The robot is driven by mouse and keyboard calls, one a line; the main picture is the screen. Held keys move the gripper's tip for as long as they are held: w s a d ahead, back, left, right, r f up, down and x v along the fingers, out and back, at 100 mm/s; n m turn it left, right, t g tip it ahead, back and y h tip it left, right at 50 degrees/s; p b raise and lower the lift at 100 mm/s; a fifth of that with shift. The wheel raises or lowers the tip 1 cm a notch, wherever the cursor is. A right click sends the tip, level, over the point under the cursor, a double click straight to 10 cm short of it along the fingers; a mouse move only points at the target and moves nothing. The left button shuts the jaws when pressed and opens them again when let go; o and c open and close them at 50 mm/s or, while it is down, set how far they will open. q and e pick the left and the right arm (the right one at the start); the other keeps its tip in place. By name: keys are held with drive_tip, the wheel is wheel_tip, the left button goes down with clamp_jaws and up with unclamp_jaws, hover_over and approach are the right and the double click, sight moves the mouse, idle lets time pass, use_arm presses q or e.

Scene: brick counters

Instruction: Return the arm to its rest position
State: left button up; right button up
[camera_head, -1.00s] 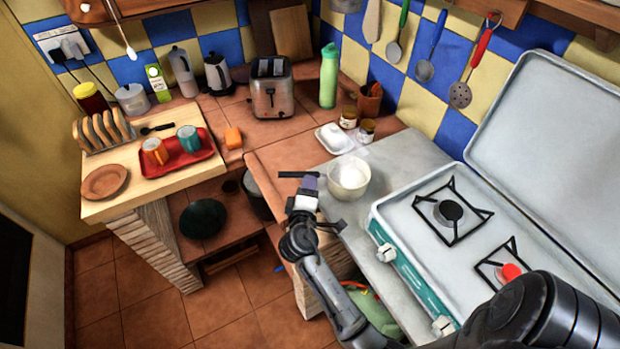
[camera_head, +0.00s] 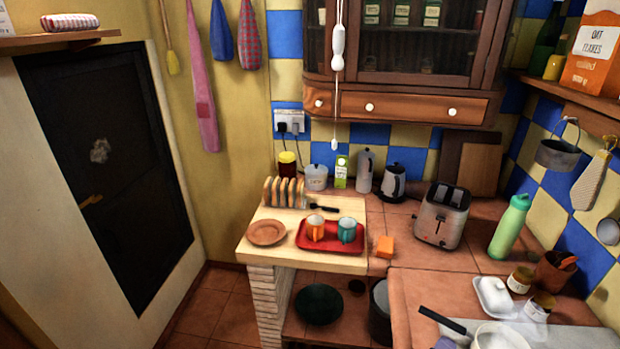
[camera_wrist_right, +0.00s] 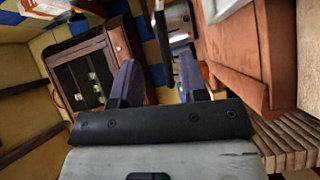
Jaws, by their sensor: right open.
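My right gripper (camera_wrist_right: 158,78) shows in the right wrist view with its two purple fingers apart and nothing between them. In the head view only a small part of that gripper (camera_head: 443,326) shows at the bottom edge, a dark bar and a bit of purple. It appears just left of the white bowl (camera_head: 497,338), which is cut off by the frame. I cannot tell the height gap between them. The rest of the right arm is out of the head view. My left gripper is not in view.
A wooden board (camera_head: 262,214) holds a red tray (camera_head: 334,245) with two mugs, a toast rack (camera_head: 284,192) and a plate (camera_head: 267,232). A toaster (camera_head: 441,215), green bottle (camera_head: 510,227) and small jars (camera_head: 520,279) stand on the right counter. An orange block (camera_head: 385,246) lies beside the board.

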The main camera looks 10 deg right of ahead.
drive_tip(key=s+a+r+m+g+y+p, duration=0.1)
drive_tip(key=s+a+r+g+y+p, duration=0.1)
drive_tip(key=s+a+r+y+p, duration=0.5)
drive_tip(key=s+a+r+m+g+y+p, duration=0.1)
drive_tip(key=s+a+r+g+y+p, duration=0.2)
drive_tip(key=s+a+r+y+p, duration=0.4)
drive_tip(key=s+r+p, duration=0.9)
drive_tip(key=p, duration=1.2)
drive_tip(key=shift+s+a+r+m+y, duration=0.15)
drive_tip(key=shift+a+r+m+y, duration=0.05)
drive_tip(key=shift+a+m+y, duration=0.2)
